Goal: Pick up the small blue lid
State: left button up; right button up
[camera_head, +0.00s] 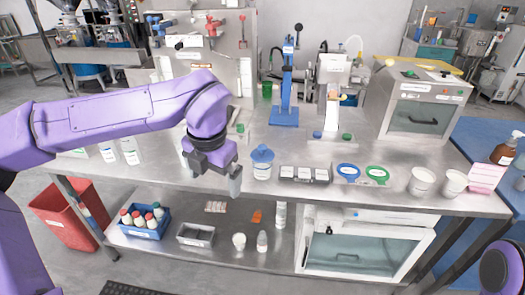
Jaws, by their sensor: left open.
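A blue lid (262,153) sits on top of a clear white-labelled jar (262,171) on the steel table. A much smaller blue round piece (317,134) lies farther back by the grinder's foot; I cannot tell for sure whether it is a lid. My left gripper (213,174) is open and empty, pointing down over the table's front part. It is just left of the jar and apart from it. My right gripper is out of view; only a purple part of my right arm shows at the lower right corner.
Right of the jar are a dark tray (304,175), a blue ring (348,172), a green ring (376,174) and white cups (421,181). A blue stand (287,95) and a grinder (332,90) stand behind. Bottles (129,151) stand at left, partly behind my arm.

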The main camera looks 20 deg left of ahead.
aim_at(261, 154)
jog(key=i, duration=0.9)
